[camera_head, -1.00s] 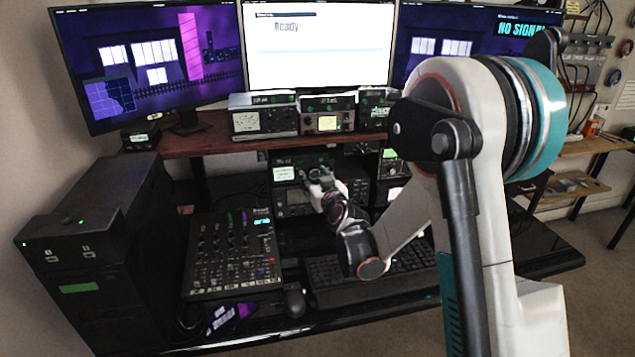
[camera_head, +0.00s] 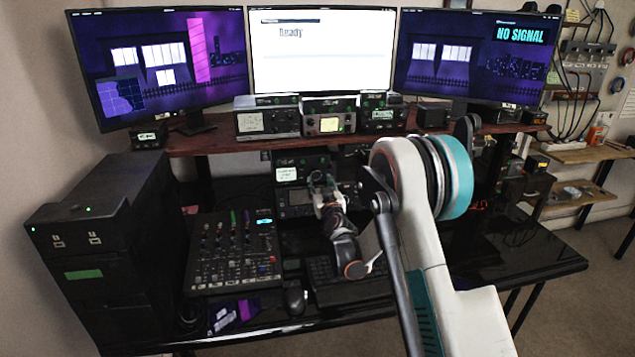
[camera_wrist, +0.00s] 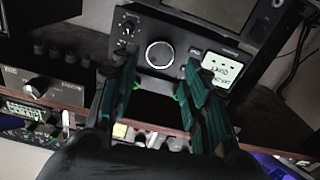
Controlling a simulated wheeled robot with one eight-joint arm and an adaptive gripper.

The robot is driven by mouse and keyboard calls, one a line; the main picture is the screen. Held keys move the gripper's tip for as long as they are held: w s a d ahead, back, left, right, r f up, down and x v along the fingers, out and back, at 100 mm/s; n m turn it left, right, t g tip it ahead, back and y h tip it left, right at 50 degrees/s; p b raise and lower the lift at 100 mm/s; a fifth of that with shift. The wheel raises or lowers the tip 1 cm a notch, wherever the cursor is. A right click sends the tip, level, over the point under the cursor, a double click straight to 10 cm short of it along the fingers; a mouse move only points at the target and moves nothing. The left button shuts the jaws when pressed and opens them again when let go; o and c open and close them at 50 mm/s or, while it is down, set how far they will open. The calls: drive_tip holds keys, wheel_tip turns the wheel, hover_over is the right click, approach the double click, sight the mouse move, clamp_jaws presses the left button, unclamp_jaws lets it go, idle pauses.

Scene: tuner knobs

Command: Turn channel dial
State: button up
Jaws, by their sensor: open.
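In the wrist view a large round dial with a pale rim (camera_wrist: 159,54) sits on the front of a black radio unit (camera_wrist: 190,35). Contact with the dial cannot be told. In the head view my gripper (camera_head: 322,188) is before the radio units (camera_head: 297,172) under the shelf.
A mixer (camera_head: 232,250) stands left of my gripper, and a keyboard (camera_head: 345,285) lies below it. More radio units (camera_head: 330,118) stand on the shelf (camera_head: 230,140) above. Another knob (camera_wrist: 38,88) shows at left in the wrist view.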

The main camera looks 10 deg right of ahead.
sight(316, 175)
drive_tip(key=w+b, duration=0.1)
drive_tip(key=w, duration=0.4)
drive_tip(key=shift+w, duration=0.35)
drive_tip(key=shift+c, duration=0.3)
drive_tip(key=c, duration=0.7)
